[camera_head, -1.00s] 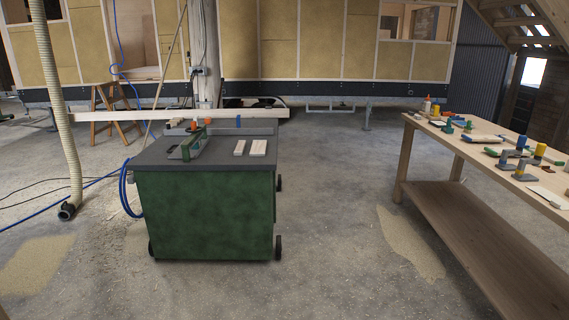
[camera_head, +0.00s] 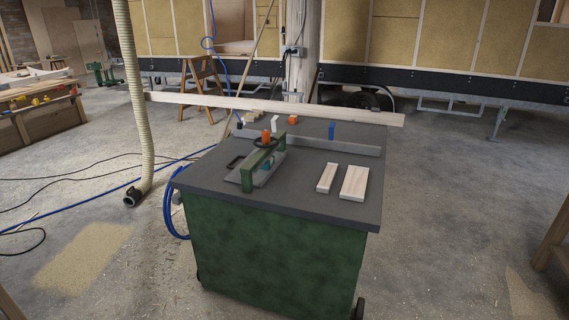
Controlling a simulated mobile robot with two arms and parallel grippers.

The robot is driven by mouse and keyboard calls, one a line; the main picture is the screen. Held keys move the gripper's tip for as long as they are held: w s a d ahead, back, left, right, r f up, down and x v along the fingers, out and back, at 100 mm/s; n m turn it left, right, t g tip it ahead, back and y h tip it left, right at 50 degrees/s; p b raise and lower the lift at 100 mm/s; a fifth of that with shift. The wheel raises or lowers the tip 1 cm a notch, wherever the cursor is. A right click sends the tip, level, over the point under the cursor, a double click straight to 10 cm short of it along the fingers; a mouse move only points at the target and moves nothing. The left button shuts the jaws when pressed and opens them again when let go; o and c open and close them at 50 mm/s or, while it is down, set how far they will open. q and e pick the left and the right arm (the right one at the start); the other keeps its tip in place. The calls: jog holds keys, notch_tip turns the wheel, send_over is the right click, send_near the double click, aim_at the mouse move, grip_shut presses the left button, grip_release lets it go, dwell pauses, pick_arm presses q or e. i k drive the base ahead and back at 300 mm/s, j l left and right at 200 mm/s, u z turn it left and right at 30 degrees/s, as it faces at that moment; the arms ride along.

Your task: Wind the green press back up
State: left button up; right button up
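The green press (camera_head: 263,163) stands on the left part of the dark grey top (camera_head: 297,206) of a green cabinet. It has a green frame over a grey plate, an orange piece (camera_head: 266,136) at its top and a small teal part low on it. Whether it is wound up or down is too small to tell. Neither of my grippers shows in this view.
Two pale wood blocks (camera_head: 355,183) lie right of the press. A grey fence (camera_head: 335,143) and a long pale beam (camera_head: 300,108) run behind it. A ribbed hose (camera_head: 134,90) hangs at left, with cables on the floor.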

aim_at(266, 138)
jog(key=i+j, duration=0.3)
jog(key=i, duration=0.2)
jog(key=i+j, duration=0.35)
jog(key=i, duration=0.2)
jog(key=l+z, duration=0.05)
